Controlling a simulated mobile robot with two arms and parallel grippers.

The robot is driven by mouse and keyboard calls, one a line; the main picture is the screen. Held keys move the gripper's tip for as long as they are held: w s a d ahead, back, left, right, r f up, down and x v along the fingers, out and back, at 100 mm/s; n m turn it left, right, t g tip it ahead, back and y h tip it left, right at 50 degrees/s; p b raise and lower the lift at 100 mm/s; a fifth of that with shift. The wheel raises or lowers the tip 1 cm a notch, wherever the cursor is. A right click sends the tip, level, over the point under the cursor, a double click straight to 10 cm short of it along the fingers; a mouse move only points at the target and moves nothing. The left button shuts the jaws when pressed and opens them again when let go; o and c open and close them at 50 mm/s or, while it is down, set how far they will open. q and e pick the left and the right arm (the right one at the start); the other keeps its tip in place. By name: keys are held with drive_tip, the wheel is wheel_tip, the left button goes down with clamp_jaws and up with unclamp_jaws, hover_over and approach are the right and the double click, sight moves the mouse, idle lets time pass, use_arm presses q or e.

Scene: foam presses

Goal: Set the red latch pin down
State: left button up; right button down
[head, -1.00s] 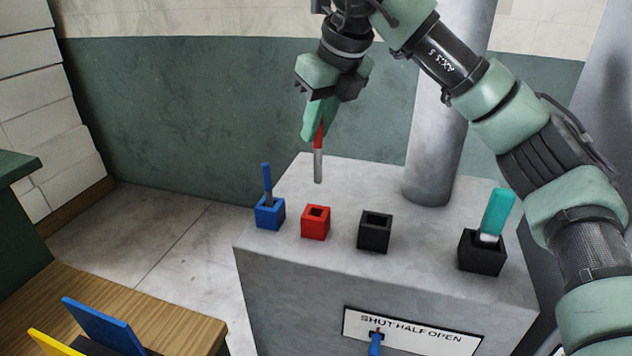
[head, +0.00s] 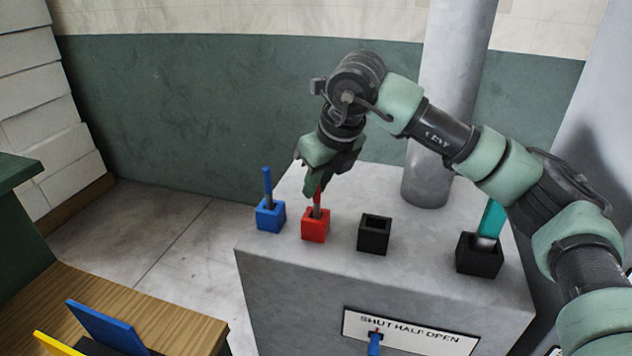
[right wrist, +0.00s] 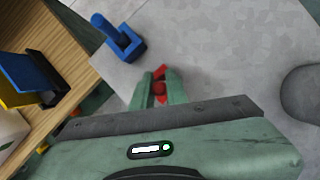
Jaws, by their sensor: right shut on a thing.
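The red latch pin (head: 318,200) stands upright, its grey shank reaching down into the red square socket (head: 315,229) on top of the grey press block. My right gripper (head: 316,190) is directly above that socket and is shut on the pin's red upper end. In the right wrist view, red (right wrist: 160,85) shows between the two green fingers. How deep the shank sits is hidden by the socket walls. My left gripper is not in view.
A blue pin stands in a blue socket (head: 270,217) to the left. An empty black socket (head: 374,235) is to the right. A teal-handled piece (head: 491,222) stands in another black socket (head: 479,257). A grey column (head: 429,170) rises behind.

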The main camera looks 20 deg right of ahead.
drive_tip(key=shift+f, duration=0.15)
drive_tip(key=c, duration=1.4)
unclamp_jaws()
drive_tip(key=b+v, duration=0.2)
drive_tip(key=v, duration=1)
drive_tip(key=shift+r, duration=0.2)
